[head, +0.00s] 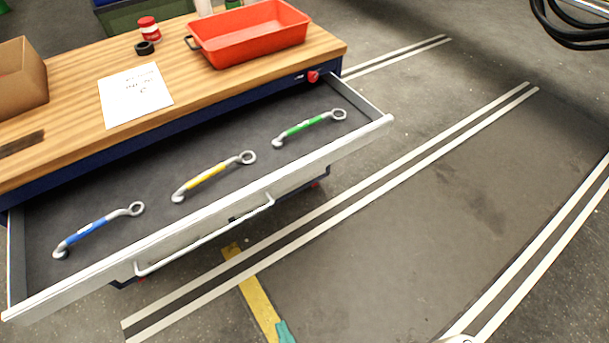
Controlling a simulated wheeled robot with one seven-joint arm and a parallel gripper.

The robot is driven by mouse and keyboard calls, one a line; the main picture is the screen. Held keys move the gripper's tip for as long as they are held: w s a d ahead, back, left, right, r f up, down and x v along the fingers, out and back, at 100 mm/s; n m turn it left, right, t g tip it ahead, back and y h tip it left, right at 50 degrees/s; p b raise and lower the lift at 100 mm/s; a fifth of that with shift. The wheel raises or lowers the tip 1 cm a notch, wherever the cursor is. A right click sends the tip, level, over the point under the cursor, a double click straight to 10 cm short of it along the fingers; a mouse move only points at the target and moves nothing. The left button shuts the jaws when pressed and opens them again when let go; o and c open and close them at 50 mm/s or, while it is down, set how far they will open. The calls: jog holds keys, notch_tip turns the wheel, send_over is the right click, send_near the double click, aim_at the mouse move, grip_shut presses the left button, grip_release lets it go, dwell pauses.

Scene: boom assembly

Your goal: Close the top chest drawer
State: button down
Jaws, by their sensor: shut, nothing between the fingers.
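The top chest drawer (322,160) is pulled far out from under the wooden worktop in the head view. Its dark-lined inside shows, with a light grey front panel and a thin bar handle (205,241) on that front. A blue-handled wrench (85,232), a yellow-handled wrench (208,177) and a green-handled wrench (306,127) lie apart on the drawer floor. My gripper is not in view, so its place relative to the drawer cannot be seen.
On the worktop (75,85) are a red tray (250,38), a white paper (135,95), a cardboard box (20,75), a red-lidded jar (149,28) and a black ring (145,48). Black cables (575,25) show at upper right.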

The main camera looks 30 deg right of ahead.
jog(key=w+d+f+m+g+h, duration=0.1)
jog(key=w+d+f+m+g, duration=0.1)
jog(key=w+d+f+m, duration=0.45)
jog(key=m+t+y, duration=0.3)
jog(key=m+t, duration=0.3)
jog(key=m, duration=0.2)
send_near(301, 172)
jog(key=shift+n, duration=0.25)
jog(key=w, duration=0.6)
jog(key=shift+w+d+f, duration=0.1)
jog(key=shift+w+d, duration=0.05)
jog(key=shift+w, duration=0.1)
